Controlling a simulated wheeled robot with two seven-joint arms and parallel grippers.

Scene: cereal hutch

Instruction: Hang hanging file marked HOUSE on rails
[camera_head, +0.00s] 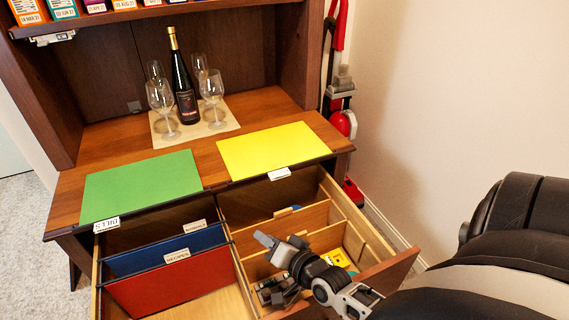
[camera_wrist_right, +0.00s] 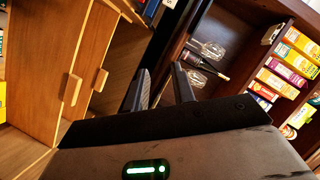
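A green hanging file (camera_head: 142,186) and a yellow hanging file (camera_head: 272,150) lie flat on the wooden hutch top. Each has a white tab at its front edge; I cannot read HOUSE on either. In the open drawer's left compartment, a blue file (camera_head: 166,250) and a red file (camera_head: 172,283) hang upright, the red one in front with a tab that looks like RECIPES. My right gripper (camera_head: 281,241) is over the drawer's right compartment, apart from the files. In the right wrist view its two fingers (camera_wrist_right: 161,80) are apart with nothing between them. My left gripper is out of view.
The drawer's right side (camera_head: 345,222) has wooden dividers and small items. A wine bottle (camera_head: 183,80) and several glasses stand on a mat (camera_head: 223,123) behind the files. Boxes line the shelf above. A red vacuum cleaner (camera_head: 342,122) stands right of the hutch.

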